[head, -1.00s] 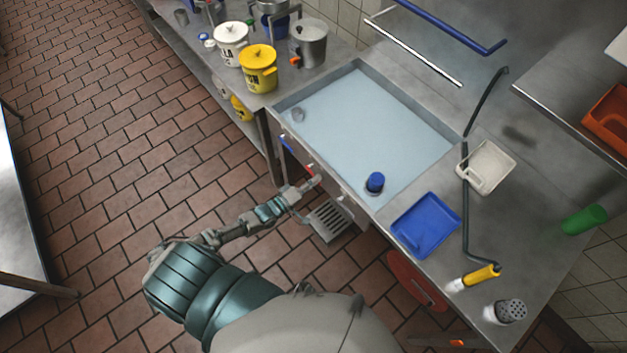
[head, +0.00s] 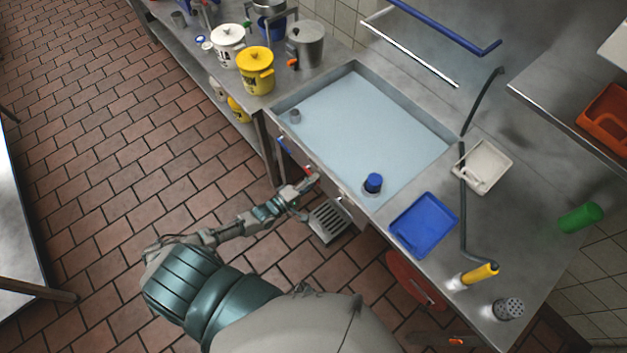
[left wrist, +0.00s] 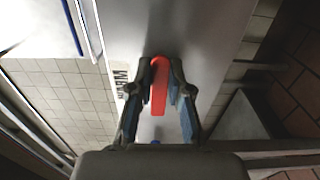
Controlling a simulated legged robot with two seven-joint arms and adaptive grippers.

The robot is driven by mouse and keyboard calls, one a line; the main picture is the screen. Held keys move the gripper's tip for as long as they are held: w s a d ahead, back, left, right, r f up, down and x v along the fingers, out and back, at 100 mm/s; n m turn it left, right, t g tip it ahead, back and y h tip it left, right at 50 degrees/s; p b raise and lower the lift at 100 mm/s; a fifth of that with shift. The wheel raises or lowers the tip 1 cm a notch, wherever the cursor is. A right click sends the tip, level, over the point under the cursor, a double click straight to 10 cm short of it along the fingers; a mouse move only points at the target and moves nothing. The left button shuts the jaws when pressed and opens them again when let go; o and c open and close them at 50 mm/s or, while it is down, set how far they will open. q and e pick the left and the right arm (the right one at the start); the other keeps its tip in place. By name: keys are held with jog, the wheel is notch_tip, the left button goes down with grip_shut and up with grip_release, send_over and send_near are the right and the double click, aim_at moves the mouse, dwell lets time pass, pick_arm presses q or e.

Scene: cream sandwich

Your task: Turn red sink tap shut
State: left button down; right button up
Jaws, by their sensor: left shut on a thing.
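The red tap handle (left wrist: 159,88) lies between the fingers of my left gripper (left wrist: 161,82) in the left wrist view, and the gripper is shut on it. In the head view my left gripper (head: 308,183) is at the front face of the sink counter, below the basin rim. A small red part of the tap (head: 309,170) shows just beside its fingertips. The sink basin (head: 448,140) is filled with pale water, and a blue-capped thing (head: 374,183) stands in it near the front edge. The right gripper is not in view.
A blue tray (head: 425,225) and a white tray (head: 484,167) lie on the counter right of the basin. A grated floor drain (head: 330,221) is below the gripper. Yellow (head: 257,70) and white (head: 228,46) pots stand left. The tiled floor at left is open.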

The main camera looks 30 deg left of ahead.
pick_arm(q)
jog(key=shift+s+f, duration=0.25)
jog(key=shift+f, duration=0.15)
jog(key=c, duration=1.2)
grip_release()
jog(key=shift+o, duration=0.6)
jog(key=shift+a+r, duration=0.15)
jog(key=shift+r, duration=0.05)
jog(key=v, duration=1.2)
